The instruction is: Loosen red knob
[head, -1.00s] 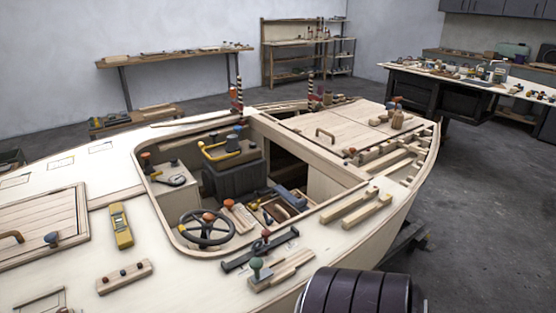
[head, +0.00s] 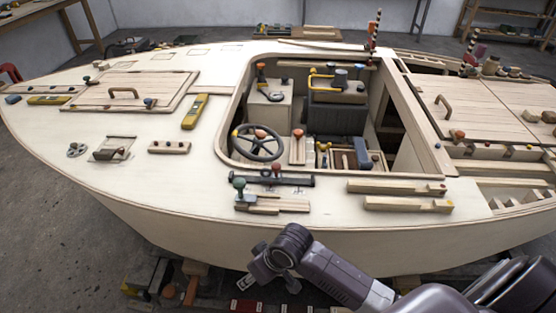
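A small red knob (head: 277,168) stands on a dark bar (head: 272,180) on the near deck, just in front of the cockpit. Other red-orange knobs show: one on a wooden block (head: 298,133) in the cockpit, one at the hub of the steering wheel (head: 260,134), and one on the right deck (head: 457,134). I cannot tell which one the task means. My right gripper (head: 268,272) hangs beside the hull, below and apart from these knobs. Its fingers are dark and small, so its opening is unclear. My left gripper is out of view.
Pale wooden rails (head: 396,188) lie to the right. Tools and blocks (head: 165,285) lie low beneath the hull.

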